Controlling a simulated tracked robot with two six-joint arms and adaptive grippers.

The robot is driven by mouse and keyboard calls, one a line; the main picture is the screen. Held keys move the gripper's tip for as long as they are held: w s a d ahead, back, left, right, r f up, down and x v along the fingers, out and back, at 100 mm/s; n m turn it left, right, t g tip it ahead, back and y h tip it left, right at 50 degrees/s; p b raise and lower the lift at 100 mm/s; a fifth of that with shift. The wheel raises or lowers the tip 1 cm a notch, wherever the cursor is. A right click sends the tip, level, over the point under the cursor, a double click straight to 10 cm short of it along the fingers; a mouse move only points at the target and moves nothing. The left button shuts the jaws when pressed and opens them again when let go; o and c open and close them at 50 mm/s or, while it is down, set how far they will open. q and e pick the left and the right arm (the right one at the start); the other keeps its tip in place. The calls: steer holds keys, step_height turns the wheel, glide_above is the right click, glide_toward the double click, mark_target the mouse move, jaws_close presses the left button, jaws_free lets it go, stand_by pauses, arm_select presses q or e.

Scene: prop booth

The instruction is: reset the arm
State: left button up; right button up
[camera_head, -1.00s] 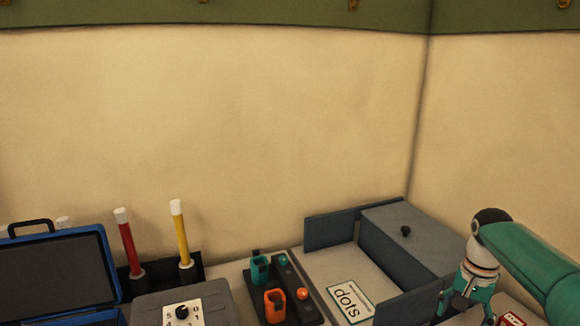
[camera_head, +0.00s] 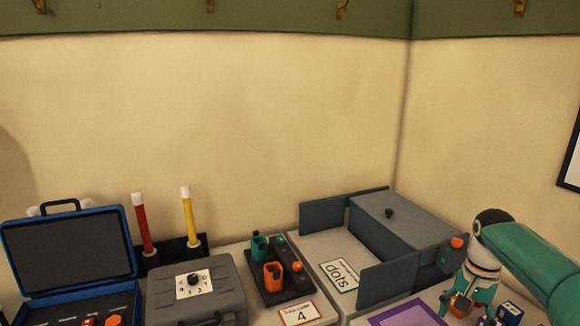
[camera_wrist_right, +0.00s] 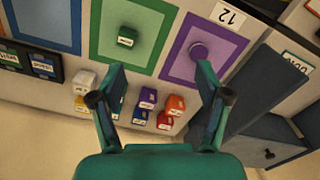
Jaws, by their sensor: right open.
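My right gripper (camera_head: 470,300) is in the lower right of the head view, pointing down beside the grey box. In the right wrist view its two fingers (camera_wrist_right: 160,85) are spread wide with nothing held between them. Below, and apart from the fingers, are several coloured blocks, among them an orange block (camera_wrist_right: 175,103) and a purple block (camera_wrist_right: 148,97). An orange block (camera_head: 460,305) also shows by the gripper in the head view. My left gripper is not in view.
A grey box (camera_head: 405,225) stands near the gripper, with a "dots" card (camera_head: 338,275) beside it. A purple mat (camera_wrist_right: 178,62) and green mat (camera_wrist_right: 108,62) lie on the table. An open blue case (camera_head: 70,250) and grey dial case (camera_head: 215,292) stand left.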

steer(key=s+a+f+n+g+y+b, duration=0.15)
steer(key=s+a+f, duration=0.25)
steer(key=f, duration=0.6)
steer(key=s+a+f+n+g+b, duration=0.1)
steer(key=s+a+f+b, duration=0.25)
steer(key=f, duration=0.55)
steer(key=s+a+f+n+g+y+b, duration=0.15)
steer(key=s+a+f, duration=0.35)
steer(key=f, duration=0.5)
arm_select(q)
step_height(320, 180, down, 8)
steer(key=b, duration=0.1)
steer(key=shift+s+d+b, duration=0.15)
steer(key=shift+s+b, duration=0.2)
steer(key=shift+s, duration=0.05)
arm_select(e)
steer(key=s+a+f+n+t+y, duration=0.1)
steer(key=s+a+f+t, duration=0.3)
steer(key=s+a+f, duration=0.7)
steer(key=shift+s+a+f+n+t, duration=0.35)
steer(key=shift+s+f+n, duration=0.5)
steer(key=shift+s, duration=0.7)
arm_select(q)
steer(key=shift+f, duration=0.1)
